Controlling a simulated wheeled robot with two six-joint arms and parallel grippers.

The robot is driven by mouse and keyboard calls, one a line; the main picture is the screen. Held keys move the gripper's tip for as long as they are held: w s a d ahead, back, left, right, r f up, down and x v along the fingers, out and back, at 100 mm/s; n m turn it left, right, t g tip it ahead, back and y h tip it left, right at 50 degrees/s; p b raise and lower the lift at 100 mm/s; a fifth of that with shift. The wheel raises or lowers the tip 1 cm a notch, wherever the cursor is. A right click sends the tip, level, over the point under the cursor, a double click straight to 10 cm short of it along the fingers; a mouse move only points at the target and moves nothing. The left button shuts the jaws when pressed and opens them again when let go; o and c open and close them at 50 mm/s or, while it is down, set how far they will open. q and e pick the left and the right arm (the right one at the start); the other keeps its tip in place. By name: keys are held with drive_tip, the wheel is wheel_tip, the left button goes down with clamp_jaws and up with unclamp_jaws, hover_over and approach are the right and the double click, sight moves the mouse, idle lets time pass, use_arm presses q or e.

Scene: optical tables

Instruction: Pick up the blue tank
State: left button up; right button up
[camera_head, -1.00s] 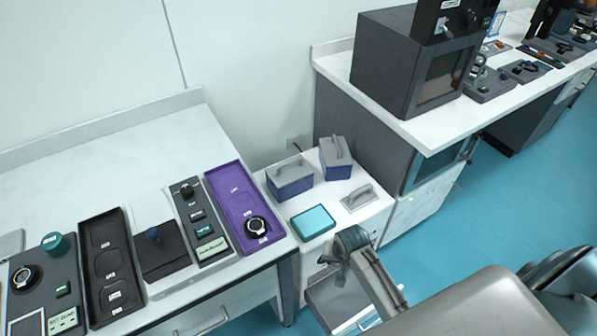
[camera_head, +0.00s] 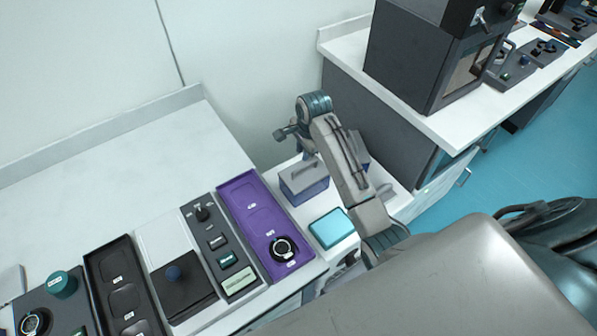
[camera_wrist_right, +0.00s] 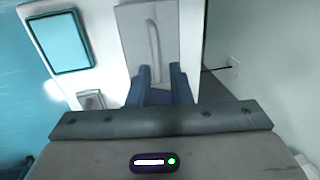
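A blue tank with a grey handled lid (camera_head: 303,183) stands upright on the low white cabinet; this lid also shows in the right wrist view (camera_wrist_right: 135,38). My right gripper (camera_head: 283,135) is raised above and behind the front tank in the head view. In the right wrist view, its two dark fingers (camera_wrist_right: 162,75) are apart, with the handled lid beyond them. A bluish surface shows low between the fingers; I cannot tell what it is. My left gripper is out of view.
A teal-topped box (camera_head: 331,228) and a flat grey handled piece (camera_wrist_right: 90,98) are on the same cabinet. A purple tray (camera_head: 259,225) lies close by on the left table. A tall dark machine (camera_head: 420,60) stands on the right bench. The back of the left table is clear.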

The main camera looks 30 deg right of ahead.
sight(304, 165)
wheel_tip(304, 165, down, 4)
drive_tip(key=shift+s+r, duration=0.1)
drive_tip(key=shift+r, duration=0.05)
drive_tip(key=shift+f, duration=0.35)
drive_tip(key=f, duration=0.1)
drive_tip(key=f+p, duration=0.1)
drive_tip(key=f, duration=0.1)
drive_tip(key=w+f, duration=0.1)
drive_tip(key=shift+d+f+p, duration=0.2)
drive_tip(key=shift+d+p, duration=0.1)
drive_tip(key=shift+d, duration=0.05)
drive_tip(key=shift+w+f, duration=0.15)
drive_tip(key=shift+f, duration=0.25)
drive_tip(key=shift+c, duration=0.2)
clamp_jaws()
drive_tip(key=shift+r, duration=0.1)
